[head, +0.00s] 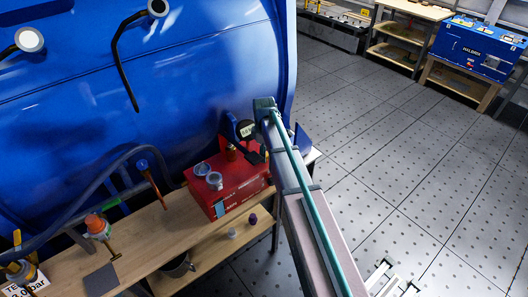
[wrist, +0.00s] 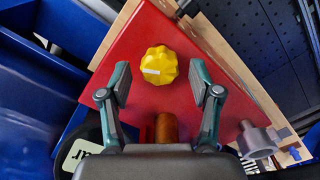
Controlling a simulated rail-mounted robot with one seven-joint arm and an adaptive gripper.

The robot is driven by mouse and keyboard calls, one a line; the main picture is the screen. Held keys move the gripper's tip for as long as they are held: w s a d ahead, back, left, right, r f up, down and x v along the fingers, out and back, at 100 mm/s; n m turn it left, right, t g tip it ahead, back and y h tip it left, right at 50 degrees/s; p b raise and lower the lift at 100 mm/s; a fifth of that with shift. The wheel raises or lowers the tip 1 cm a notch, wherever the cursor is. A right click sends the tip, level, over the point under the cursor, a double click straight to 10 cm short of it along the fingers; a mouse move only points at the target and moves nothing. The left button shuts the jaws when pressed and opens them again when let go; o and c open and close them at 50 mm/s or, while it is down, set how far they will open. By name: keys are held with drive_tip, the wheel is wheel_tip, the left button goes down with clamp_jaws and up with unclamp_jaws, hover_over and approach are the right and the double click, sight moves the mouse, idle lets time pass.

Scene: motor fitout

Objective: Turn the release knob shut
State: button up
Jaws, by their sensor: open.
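A yellow lobed knob (wrist: 159,66) with a white mark on its face sits on top of a red box (wrist: 150,25). My gripper (wrist: 161,80) is open, with one finger to the left of the knob and one to the right. Gaps show on both sides, so neither finger appears to touch it. I cannot tell the height of the fingertips above the box. In the head view the red box (head: 222,205) stands on the wooden bench below my arm. The knob cannot be made out there; my arm and gripper cover that part.
A brass-coloured cylinder (wrist: 166,128) stands close below the knob between my fingers. A grey pipe fitting (wrist: 256,138) is at the box's right corner. A large blue tank (head: 190,70) rises behind the bench (head: 150,225).

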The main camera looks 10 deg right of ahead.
drive_tip(key=c, duration=1.1)
drive_tip(key=shift+c, duration=0.2)
drive_tip(key=shift+m, duration=0.5)
drive_tip(key=m+b, duration=0.2)
drive_tip(key=m, duration=0.2)
drive_tip(key=shift+w+f+m, duration=0.1)
drive_tip(key=shift+m, duration=0.3)
drive_tip(key=m+b, duration=0.1)
drive_tip(key=m, duration=0.5)
drive_tip(key=shift+d, duration=0.1)
drive_tip(key=m+b, duration=0.1)
drive_tip(key=m, duration=0.5)
drive_tip(key=shift+d+m, duration=0.1)
drive_tip(key=shift+m, duration=0.2)
drive_tip(key=m, duration=0.5)
drive_tip(key=shift+m, duration=0.3)
